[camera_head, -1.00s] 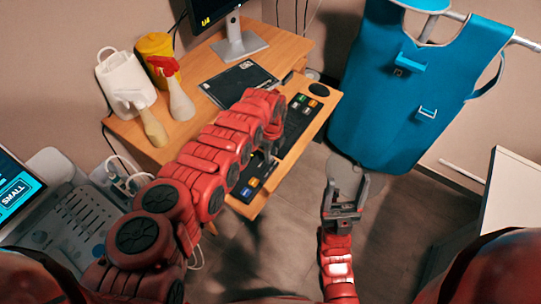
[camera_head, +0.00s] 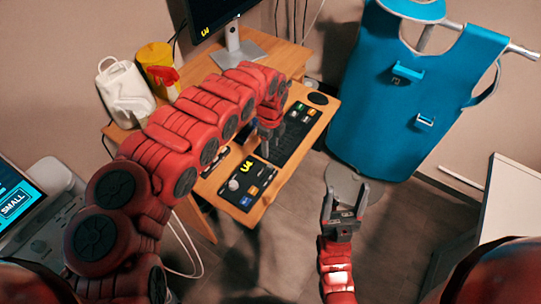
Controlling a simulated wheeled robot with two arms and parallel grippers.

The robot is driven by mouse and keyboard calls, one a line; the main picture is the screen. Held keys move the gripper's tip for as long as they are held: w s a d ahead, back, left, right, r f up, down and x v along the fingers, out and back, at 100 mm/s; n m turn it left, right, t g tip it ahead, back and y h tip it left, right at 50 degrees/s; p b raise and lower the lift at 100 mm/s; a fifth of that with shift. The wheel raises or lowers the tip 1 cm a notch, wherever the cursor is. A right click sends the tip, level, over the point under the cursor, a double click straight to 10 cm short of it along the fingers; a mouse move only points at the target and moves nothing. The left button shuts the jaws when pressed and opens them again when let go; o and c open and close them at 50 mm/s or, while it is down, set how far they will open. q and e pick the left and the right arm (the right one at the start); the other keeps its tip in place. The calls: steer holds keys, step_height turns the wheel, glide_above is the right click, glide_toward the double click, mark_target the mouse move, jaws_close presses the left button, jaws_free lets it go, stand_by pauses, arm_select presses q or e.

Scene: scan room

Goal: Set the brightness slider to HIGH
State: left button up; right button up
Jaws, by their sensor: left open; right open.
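A black control panel (camera_head: 243,186) with a round grey knob, a yellow mark and small coloured keys lies on the wooden pull-out shelf (camera_head: 299,142). A dark keyboard (camera_head: 291,137) with coloured keys lies beside it. I cannot pick out the brightness slider or its HIGH mark. My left arm reaches across the desk, and my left gripper (camera_head: 265,148) points down over the shelf, between panel and keyboard. It is open; its fingertips are small and partly hidden, so contact is unclear. My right gripper (camera_head: 344,204) is open and empty, over the floor right of the shelf.
A monitor (camera_head: 230,27) stands on the desk's back. A blue apron (camera_head: 400,100) hangs at right. A console with a SMALL screen (camera_head: 16,203) is at far left.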

arm_select(q)
step_height(320, 180, up, 8)
steer(key=shift+f+b, duration=0.25)
steer(key=shift+b, duration=0.1)
